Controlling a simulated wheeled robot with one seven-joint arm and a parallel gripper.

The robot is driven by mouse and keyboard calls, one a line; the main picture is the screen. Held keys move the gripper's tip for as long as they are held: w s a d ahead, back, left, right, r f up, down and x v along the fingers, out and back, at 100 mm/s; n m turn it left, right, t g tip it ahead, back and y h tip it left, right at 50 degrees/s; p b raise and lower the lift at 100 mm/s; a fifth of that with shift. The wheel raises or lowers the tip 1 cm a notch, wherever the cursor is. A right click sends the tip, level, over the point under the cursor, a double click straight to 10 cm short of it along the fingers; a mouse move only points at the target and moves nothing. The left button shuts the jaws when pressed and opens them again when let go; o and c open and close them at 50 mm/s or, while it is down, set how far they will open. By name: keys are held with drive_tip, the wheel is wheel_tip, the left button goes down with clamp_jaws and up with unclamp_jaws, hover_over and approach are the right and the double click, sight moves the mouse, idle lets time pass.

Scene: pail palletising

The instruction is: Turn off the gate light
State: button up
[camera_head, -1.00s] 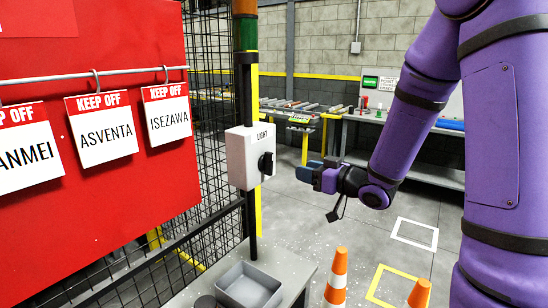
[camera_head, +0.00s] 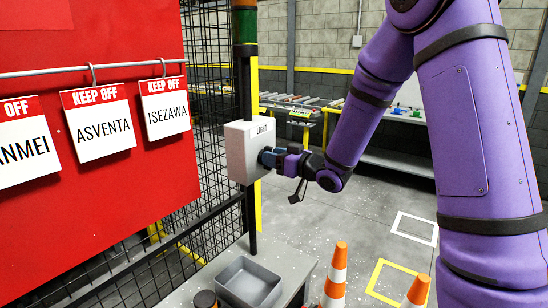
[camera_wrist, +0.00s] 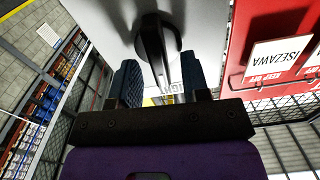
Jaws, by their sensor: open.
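The light switch box (camera_head: 240,152) is a pale grey box labelled LIGHT, fixed to a dark post beside the mesh fence. Its black rotary knob (camera_wrist: 155,42) shows in the wrist view; in the head view my gripper hides it. My gripper (camera_head: 268,158) is at the box's right-hand face. In the wrist view my gripper (camera_wrist: 160,80) is open, with one blue finger on each side of the knob's handle. I cannot tell whether either finger touches it. Part of a stack light (camera_head: 245,28), with orange and green sections, shows above the box.
A red board (camera_head: 95,215) with hanging KEEP OFF tags stands at left. A grey table (camera_head: 200,285) with a grey bin (camera_head: 249,283) is below the box. Traffic cones (camera_head: 336,275) stand at lower right. The floor behind them is mostly clear.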

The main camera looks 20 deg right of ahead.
drive_tip(key=shift+w+a, duration=0.1)
drive_tip(key=shift+c, duration=0.4)
clamp_jaws()
drive_tip(key=shift+n, duration=0.6)
drive_tip(key=shift+o, duration=0.4)
unclamp_jaws()
